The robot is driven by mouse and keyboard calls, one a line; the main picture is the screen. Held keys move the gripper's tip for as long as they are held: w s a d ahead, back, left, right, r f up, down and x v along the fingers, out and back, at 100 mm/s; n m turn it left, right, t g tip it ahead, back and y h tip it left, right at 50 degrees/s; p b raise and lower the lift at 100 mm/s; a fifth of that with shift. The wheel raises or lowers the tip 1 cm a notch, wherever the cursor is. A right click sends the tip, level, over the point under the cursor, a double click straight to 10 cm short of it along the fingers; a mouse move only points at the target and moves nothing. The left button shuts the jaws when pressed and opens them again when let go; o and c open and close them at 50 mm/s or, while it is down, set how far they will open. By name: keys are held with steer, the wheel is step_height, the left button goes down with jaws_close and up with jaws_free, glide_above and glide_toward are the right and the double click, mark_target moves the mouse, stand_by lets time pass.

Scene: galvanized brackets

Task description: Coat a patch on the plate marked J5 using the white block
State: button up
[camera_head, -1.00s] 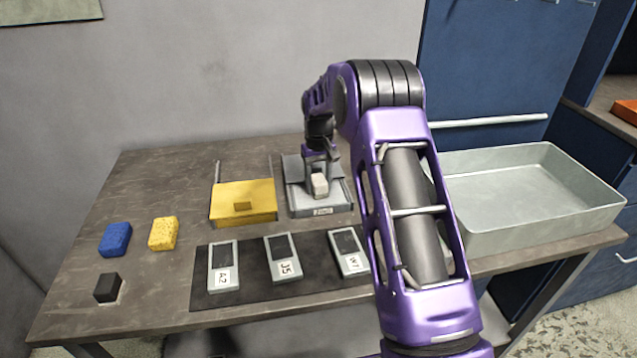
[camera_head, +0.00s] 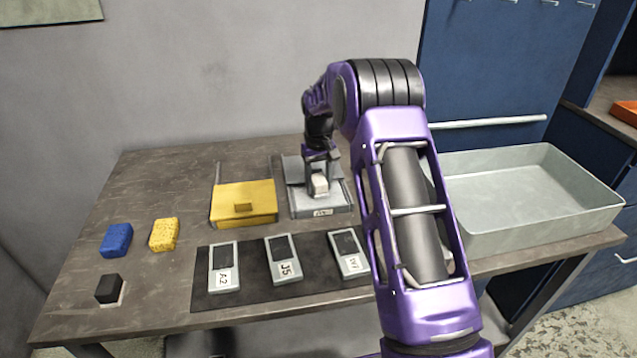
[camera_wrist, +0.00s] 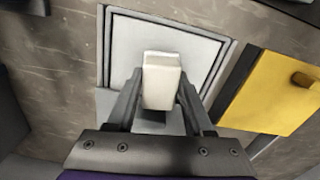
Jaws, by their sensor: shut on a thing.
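My gripper (camera_wrist: 160,92) is shut on the white block (camera_wrist: 161,75), which shows between the fingers in the wrist view. I cannot tell whether the block touches that surface. The plate marked J5 (camera_head: 284,262) lies on the dark mat (camera_head: 208,300), between the plate marked A2 (camera_head: 224,268) and a third plate (camera_head: 349,254) with an unclear label. Each plate has a dark patch at its far end.
A yellow box (camera_head: 243,204) stands left of the grey box. A blue sponge (camera_head: 117,239), a yellow sponge (camera_head: 164,234) and a black block (camera_head: 109,289) lie at the left. A large grey tray (camera_head: 540,235) is at the right. Bare table lies between the sponges and the mat.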

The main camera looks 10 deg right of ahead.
mark_target(319, 180)
steer(key=shift+r+p, duration=0.65)
steer(key=shift+r, duration=2.55)
steer(key=shift+s, duration=0.1)
